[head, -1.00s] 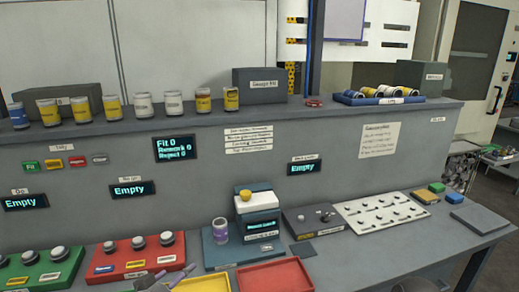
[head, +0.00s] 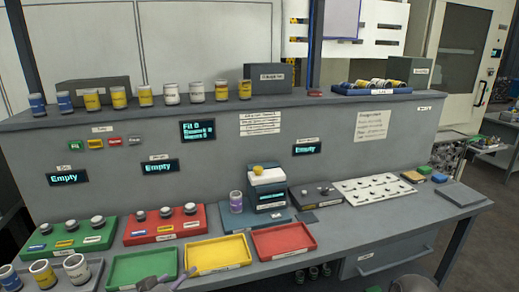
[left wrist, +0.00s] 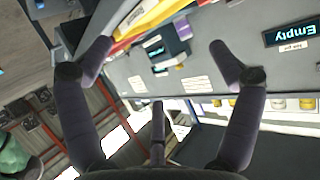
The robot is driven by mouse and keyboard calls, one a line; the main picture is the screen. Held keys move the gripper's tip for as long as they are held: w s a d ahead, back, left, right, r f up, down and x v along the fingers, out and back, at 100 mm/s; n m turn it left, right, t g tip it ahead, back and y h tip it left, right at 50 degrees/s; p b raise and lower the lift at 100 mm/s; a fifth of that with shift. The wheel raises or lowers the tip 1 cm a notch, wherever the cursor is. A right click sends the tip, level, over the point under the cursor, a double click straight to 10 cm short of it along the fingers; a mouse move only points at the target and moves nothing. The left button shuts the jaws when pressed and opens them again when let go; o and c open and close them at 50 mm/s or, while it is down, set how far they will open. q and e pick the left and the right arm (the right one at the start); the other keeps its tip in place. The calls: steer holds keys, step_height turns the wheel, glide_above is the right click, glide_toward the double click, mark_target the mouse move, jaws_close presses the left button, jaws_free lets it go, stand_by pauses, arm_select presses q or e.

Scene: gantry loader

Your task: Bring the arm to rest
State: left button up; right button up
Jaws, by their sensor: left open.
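My left gripper (head: 168,281) shows at the bottom edge of the head view, in front of the green tray (head: 143,266) and the yellow tray (head: 218,254). In the left wrist view its fingers (left wrist: 160,60) are spread wide with nothing between them. That view appears upside down, with the bench and its display panels beyond the fingers. The left arm behind the gripper is mostly out of the head view. My right gripper is not seen.
Several labelled cans line the shelf.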

arm_select(q)
steer(key=s+d+f+n+g+p, duration=0.2)
steer(key=d+f+g, duration=0.1)
steer(key=f, duration=0.8)
steer(key=s+d+f+n+g+p, duration=0.2)
steer(key=f+g, duration=0.1)
steer(key=f, duration=0.8)
steer(key=s+d+f+n+g+p, duration=0.1)
steer(key=s+d+f+g, duration=0.1)
steer(key=s+f, duration=0.4)
steer(key=s+d+f+n+g+p, duration=0.1)
steer(key=s+d+f+g+p, duration=0.1)
steer(key=s+f, duration=0.5)
steer(key=shift+s+d+g, duration=0.6)
steer(key=shift+s+g, duration=0.4)
steer(key=shift+s, duration=0.15)
